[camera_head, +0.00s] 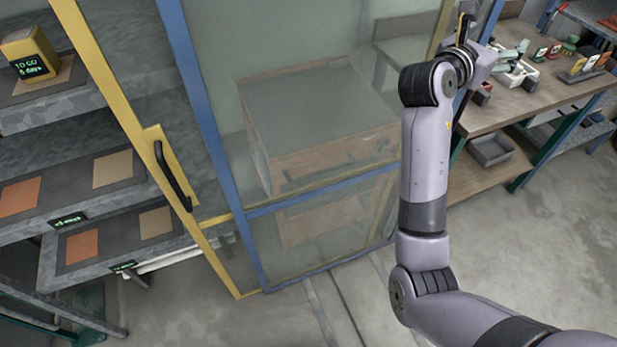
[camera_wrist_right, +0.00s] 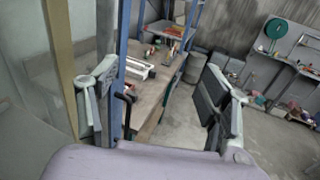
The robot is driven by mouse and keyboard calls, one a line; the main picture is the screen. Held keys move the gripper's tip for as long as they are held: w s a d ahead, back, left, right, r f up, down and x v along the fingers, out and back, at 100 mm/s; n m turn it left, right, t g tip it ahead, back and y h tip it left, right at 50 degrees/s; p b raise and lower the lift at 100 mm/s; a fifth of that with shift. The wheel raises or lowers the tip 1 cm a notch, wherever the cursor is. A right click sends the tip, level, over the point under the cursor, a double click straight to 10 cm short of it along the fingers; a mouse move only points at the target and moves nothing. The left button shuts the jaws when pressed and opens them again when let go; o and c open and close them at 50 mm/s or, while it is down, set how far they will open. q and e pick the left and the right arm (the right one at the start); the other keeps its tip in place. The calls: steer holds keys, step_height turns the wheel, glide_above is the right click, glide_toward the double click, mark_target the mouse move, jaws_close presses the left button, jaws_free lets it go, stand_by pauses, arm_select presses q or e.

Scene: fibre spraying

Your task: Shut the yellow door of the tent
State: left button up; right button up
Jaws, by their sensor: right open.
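The tent has clear panels in a blue frame (camera_head: 201,100) and yellow-framed parts. A yellow upright (camera_head: 115,95) of the door with a black bar handle (camera_head: 172,178) stands at the left in the head view. Another yellow upright (camera_head: 437,30) is at the far right end of the panels. My right gripper (camera_head: 466,32) is beside that upright, high up. In the right wrist view the right gripper (camera_wrist_right: 158,80) is open, with a yellow upright (camera_wrist_right: 60,55) left of it. A black handle (camera_wrist_right: 127,112) shows between the fingers, closer to the left one; contact is unclear. My left gripper is out of view.
A box-shaped object (camera_head: 315,110) stands behind the clear panel. Grey shelves (camera_head: 110,60) with orange and tan sheets are at the left. A wooden workbench (camera_head: 545,85) with small items is at the right. The floor (camera_head: 560,250) at lower right is clear.

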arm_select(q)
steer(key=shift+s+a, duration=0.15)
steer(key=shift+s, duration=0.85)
arm_select(e)
steer(key=shift+s+d+r+h, duration=0.15)
steer(key=shift+s+r, duration=0.1)
steer(key=shift+r, duration=0.15)
steer(key=shift+s+d+r+h, duration=0.15)
steer(key=shift+s+r, duration=0.05)
steer(key=shift+r, duration=0.2)
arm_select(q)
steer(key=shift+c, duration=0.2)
